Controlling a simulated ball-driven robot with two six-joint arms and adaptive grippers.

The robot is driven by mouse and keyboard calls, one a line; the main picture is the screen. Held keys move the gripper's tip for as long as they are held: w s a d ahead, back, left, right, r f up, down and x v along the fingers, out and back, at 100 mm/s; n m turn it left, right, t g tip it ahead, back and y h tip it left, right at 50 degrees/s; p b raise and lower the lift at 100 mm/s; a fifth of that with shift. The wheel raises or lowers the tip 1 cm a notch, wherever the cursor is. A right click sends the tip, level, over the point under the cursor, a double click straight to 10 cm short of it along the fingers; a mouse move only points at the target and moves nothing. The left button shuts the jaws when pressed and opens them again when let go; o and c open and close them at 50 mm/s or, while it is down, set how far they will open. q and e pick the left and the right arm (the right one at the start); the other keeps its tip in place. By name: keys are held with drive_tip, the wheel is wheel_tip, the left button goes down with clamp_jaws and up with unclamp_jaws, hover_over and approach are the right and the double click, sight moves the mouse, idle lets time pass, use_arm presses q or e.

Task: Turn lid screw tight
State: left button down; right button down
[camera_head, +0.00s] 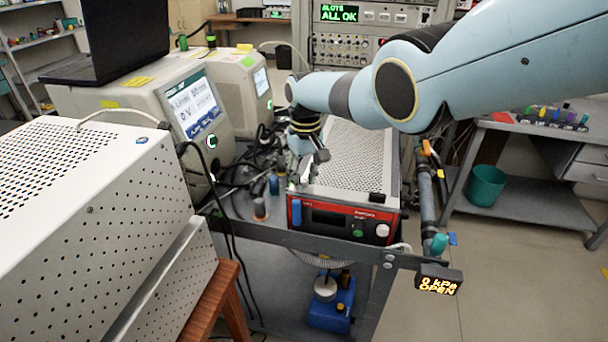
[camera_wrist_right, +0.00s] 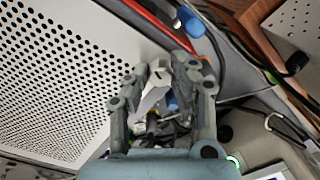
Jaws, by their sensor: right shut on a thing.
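The perforated lid of a red-fronted classifier (camera_head: 352,155) lies flat on its case. It also fills the left of the wrist view (camera_wrist_right: 60,75). My right gripper (camera_head: 308,160) points down at the left edge of this case, near its front. In the wrist view my right gripper (camera_wrist_right: 160,72) is shut around a small pale grey piece, which looks like the lid screw (camera_wrist_right: 154,97). The fingers cover much of it, and its thread is not visible. A blue handle (camera_head: 296,213) stands at the case's front left corner. My left gripper is not in view.
Dark cables and small fittings crowd the strip left of the case. Grey instruments with screens (camera_head: 192,105) stand beyond it. A perforated white box (camera_head: 95,185) fills the near left. A box reading "0 kPa OPEN" (camera_head: 438,280) hangs at the bench's front right.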

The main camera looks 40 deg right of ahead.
drive_tip(key=m, duration=0.5)
drive_tip(key=shift+m+p, duration=0.3)
drive_tip(key=shift+m, duration=2.3)
drive_tip(key=c, duration=1.1)
unclamp_jaws()
drive_tip(key=shift+a, duration=0.1)
drive_tip(key=shift+r, duration=0.1)
